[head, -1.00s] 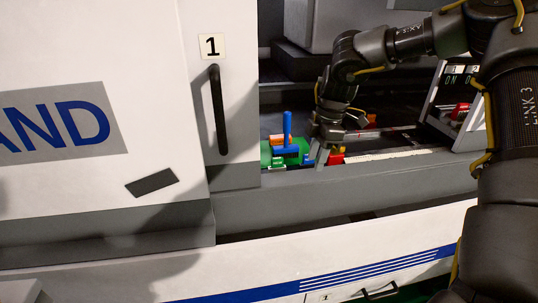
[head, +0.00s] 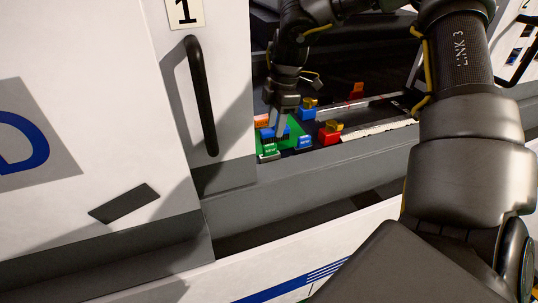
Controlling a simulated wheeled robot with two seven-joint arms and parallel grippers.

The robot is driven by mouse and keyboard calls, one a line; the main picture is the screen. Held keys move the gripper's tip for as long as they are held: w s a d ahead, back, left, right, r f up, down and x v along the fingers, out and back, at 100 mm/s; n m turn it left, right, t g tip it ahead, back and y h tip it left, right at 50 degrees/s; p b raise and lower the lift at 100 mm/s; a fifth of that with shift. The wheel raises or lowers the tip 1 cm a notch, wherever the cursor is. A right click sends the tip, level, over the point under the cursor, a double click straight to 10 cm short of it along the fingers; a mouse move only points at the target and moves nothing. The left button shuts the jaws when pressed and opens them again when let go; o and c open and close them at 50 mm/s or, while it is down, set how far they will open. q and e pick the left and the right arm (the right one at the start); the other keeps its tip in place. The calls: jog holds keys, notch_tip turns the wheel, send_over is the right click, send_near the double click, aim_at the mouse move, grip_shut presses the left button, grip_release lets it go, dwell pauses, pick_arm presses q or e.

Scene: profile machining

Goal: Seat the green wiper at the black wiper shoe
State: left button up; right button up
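My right gripper (head: 279,128) points down over a green surface (head: 259,139) inside the machine opening. A small block with a green label (head: 270,150) is at the front left of the green surface, just below the fingers. I cannot tell which green piece is the green wiper, and I cannot pick out the black wiper shoe. My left gripper is not in view.
Close by are an orange piece (head: 261,121), a blue-labelled block (head: 305,141), a red block with a yellow top (head: 330,133) and a blue block with a yellow top (head: 308,108). The grey sill (head: 330,165) and door handle (head: 201,95) border the opening.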

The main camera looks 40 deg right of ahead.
aim_at(271, 144)
notch_tip(271, 144, down, 3)
jog(key=shift+w+a+r+b, duration=0.1)
jog(key=shift+w+a+b, duration=0.05)
jog(key=shift+b, duration=0.25)
jog(key=f, duration=0.1)
jog(key=f+b, duration=0.1)
jog(key=f, duration=0.1)
jog(key=f+b, duration=0.1)
jog(key=f, duration=0.1)
jog(key=shift+w+a, duration=0.25)
jog(key=shift+a, duration=0.15)
jog(key=shift+c, duration=0.2)
jog(key=c, duration=0.7)
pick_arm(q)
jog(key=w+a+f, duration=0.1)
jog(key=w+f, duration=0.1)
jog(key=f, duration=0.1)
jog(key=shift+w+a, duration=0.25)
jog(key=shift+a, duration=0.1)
pick_arm(e)
grip_shut()
